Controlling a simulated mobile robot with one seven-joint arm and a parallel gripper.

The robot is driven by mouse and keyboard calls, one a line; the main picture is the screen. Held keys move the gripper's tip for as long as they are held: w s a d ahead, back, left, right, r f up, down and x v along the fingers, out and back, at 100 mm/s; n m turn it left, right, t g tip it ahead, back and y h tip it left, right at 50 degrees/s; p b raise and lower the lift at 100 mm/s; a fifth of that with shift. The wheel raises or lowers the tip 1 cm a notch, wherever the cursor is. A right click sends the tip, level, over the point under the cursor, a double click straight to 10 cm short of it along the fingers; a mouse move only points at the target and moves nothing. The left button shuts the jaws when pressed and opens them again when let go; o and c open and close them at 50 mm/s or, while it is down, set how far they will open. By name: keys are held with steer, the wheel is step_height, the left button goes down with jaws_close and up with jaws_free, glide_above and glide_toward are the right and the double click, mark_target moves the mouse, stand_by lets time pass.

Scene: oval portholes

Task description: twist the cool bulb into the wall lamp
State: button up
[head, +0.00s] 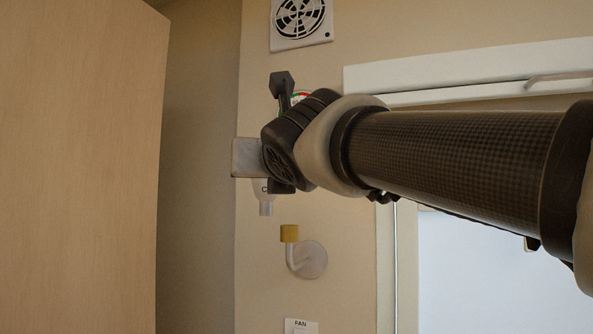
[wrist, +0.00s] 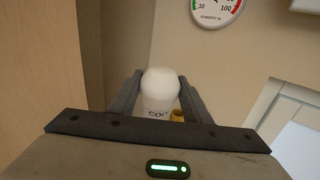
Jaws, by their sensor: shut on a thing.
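My gripper (wrist: 160,105) is shut on the cool bulb (wrist: 158,92), a white rounded bulb with dark lettering, partly cut off, that begins "COO". In the head view the lower part of the bulb (head: 265,205) hangs below my gripper (head: 262,180), narrow end down. The wall lamp (head: 312,260) is a white elbow arm on a round wall plate, with a yellow upward-facing socket (head: 289,233). The bulb is above the socket and a little to its left in the head view, apart from it. In the wrist view part of the yellow socket (wrist: 177,115) shows behind the bulb.
A tall wooden panel (head: 80,160) stands at the left. A fan vent (head: 301,20) is above on the wall, and a humidity dial (wrist: 217,8) is behind my arm. A panel labelled FAN (head: 301,326) is below the lamp. A white-framed opening (head: 470,70) is at right.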

steer(key=w+d+f+p, duration=0.2)
steer(key=w+d+p, duration=0.1)
steer(key=w, duration=0.6)
steer(key=shift+w+d+p, duration=0.2)
steer(key=shift+p, duration=0.4)
stand_by(0.4)
steer(key=shift+s+f+b, duration=0.1)
steer(key=shift+f+b, duration=0.9)
steer(key=shift+f, duration=0.1)
stand_by(1.7)
steer(key=shift+m+h+b, duration=0.5)
steer(key=shift+h+b, duration=0.3)
steer(key=shift+b, duration=1.85)
steer(key=shift+m+h+b, duration=0.3)
steer(key=shift+h+b, duration=0.1)
steer(key=shift+b, duration=0.6)
steer(key=shift+f+m+t+h+b, duration=0.1)
steer(key=shift+m+t+h+b, duration=0.2)
steer(key=shift+h+b, duration=0.35)
